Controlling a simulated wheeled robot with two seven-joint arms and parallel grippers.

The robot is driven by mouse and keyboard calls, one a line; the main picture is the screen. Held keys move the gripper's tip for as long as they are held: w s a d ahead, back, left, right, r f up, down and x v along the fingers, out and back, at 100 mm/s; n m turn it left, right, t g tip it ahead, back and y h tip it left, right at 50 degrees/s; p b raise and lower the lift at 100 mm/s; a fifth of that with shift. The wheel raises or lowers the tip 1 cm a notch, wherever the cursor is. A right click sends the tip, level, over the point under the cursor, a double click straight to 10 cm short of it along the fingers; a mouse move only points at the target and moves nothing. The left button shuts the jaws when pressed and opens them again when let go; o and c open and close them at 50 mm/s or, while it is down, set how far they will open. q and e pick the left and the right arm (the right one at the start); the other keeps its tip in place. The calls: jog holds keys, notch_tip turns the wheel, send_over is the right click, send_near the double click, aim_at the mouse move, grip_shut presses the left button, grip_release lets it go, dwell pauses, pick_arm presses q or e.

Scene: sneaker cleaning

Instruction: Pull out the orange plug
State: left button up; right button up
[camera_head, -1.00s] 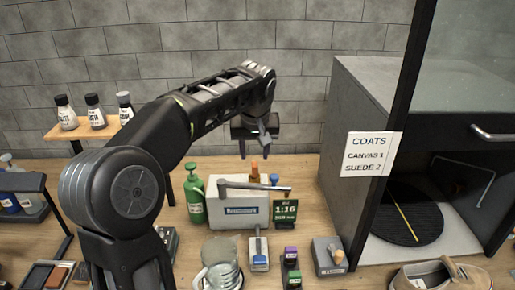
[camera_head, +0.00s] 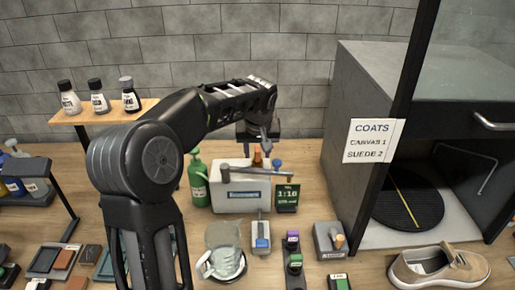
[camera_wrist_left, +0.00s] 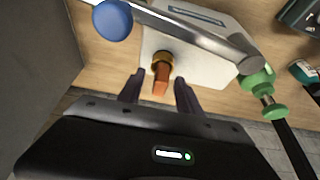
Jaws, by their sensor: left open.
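The orange plug (camera_head: 257,158) stands up at the back of a white box-shaped machine (camera_head: 240,199). In the left wrist view the plug (camera_wrist_left: 161,79) rises from a brown-orange collar on the white top. My left gripper (camera_head: 258,143) is just behind and above the machine, close to the plug. In the left wrist view my left gripper (camera_wrist_left: 160,78) is open, with one dark finger on each side of the plug and a gap showing on both sides. In the head view the plug's lower part is hidden by the machine's grey bar. My right gripper is not in view.
A grey bar (camera_head: 255,175) crosses the machine top. A blue knob (camera_head: 277,163) is close by the plug. A green bottle (camera_head: 198,180) stands left of the machine, and a 1:16 display (camera_head: 287,196) at its right front. A dark cabinet (camera_head: 350,130) stands right.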

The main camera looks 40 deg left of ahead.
pick_arm(q)
jog(key=shift+c, duration=0.2)
grip_shut()
dwell(0.6)
